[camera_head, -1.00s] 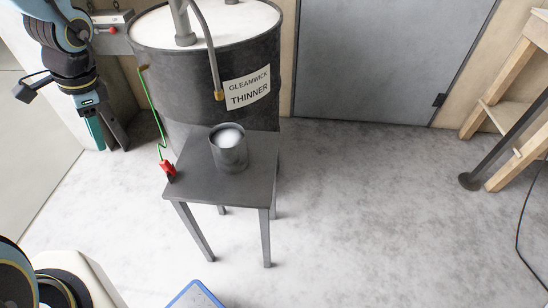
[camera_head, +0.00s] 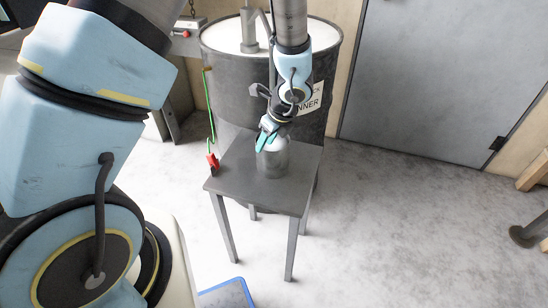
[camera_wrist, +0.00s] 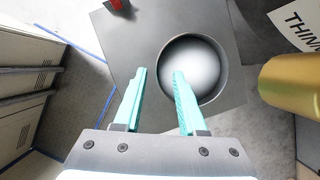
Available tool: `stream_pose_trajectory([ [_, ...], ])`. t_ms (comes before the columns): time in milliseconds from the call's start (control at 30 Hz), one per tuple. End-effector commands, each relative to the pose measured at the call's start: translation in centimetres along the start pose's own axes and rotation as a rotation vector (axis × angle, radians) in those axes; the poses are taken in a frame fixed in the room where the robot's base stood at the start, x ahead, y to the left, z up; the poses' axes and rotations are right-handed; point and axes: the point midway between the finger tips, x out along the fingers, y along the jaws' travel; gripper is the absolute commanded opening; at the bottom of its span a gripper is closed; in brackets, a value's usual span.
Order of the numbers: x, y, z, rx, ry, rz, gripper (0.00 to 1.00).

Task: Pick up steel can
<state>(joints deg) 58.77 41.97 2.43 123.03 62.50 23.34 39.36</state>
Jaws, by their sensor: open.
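The grey steel can (camera_head: 273,163) stands upright on a small dark metal table (camera_head: 228,180), with something white inside its open top. In the wrist view I look down into the can (camera_wrist: 206,66). My gripper (camera_head: 264,138) is at the can's top in the head view and partly covers it. Its teal fingers are open and empty in the wrist view (camera_wrist: 159,72). One fingertip overlaps the can's opening and the other lies outside its left rim, so the left rim appears between them. I cannot tell how far the tips reach down.
A dark drum (camera_head: 231,90) labelled thinner stands close behind the table. A brass nozzle (camera_wrist: 292,80) is close at the right in the wrist view. A red clamp (camera_head: 212,161) on a green wire sits at the table's left edge. Open floor lies to the right.

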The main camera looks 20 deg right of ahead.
Motion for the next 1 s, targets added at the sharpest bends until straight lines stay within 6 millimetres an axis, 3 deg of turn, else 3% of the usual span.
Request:
stream_pose_trajectory([
  [300,4.3,0.2,-0.3,0.000,-0.001,0.003,0.40],
  [633,4.9,0.2,-0.3,-0.002,0.000,0.001,0.39],
  [1000,4.9,0.2,-0.2,-0.002,0.000,0.001,0.00],
])
